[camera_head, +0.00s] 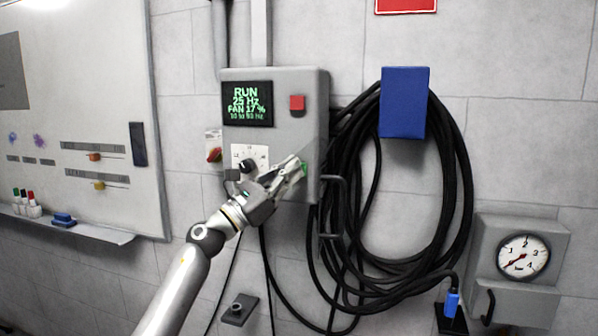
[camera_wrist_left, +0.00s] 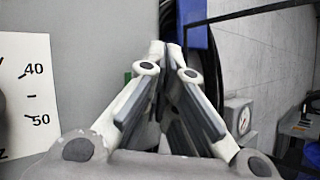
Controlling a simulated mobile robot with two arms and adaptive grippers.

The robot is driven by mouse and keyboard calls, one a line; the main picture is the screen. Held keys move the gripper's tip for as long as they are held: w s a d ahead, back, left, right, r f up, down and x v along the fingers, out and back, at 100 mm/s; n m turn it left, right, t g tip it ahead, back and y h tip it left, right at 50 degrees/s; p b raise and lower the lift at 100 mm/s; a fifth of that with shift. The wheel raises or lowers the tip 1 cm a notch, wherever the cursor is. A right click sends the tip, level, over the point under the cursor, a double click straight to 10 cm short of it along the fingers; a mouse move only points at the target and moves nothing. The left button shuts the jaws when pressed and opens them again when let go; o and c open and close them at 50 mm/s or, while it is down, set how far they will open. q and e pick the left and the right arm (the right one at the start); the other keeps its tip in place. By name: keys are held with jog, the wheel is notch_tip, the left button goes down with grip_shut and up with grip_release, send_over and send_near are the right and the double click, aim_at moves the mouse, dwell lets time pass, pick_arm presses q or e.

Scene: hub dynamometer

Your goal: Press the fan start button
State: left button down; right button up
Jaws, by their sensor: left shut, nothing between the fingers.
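The grey control box (camera_head: 311,100) hangs on the wall, with a lit screen (camera_head: 247,103) reading RUN, 25 Hz, FAN 17 %. A green button (camera_head: 304,169) shows at the box's lower right, partly covered by my left gripper (camera_head: 299,164). My left gripper is shut and empty, its tips at the green button; I cannot tell for sure whether they touch. In the left wrist view a sliver of green button (camera_wrist_left: 128,77) shows beside the shut fingers (camera_wrist_left: 165,47). My right gripper is not in view.
A dial with a black knob (camera_head: 247,165) is left of my gripper. A red switch (camera_head: 214,154) is on the box's left side. Coiled black cables (camera_head: 462,190) hang right under a blue holder (camera_head: 403,103). A pressure gauge (camera_head: 523,257) is lower right.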

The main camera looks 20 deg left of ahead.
pick_arm(q)
jog(key=shift+s, duration=0.25)
jog(key=shift+s, duration=0.1)
jog(key=s+p, duration=0.1)
jog(key=s, duration=0.5)
jog(key=shift+a+p, duration=0.1)
jog(key=shift+p, duration=0.3)
jog(key=shift+w, duration=0.1)
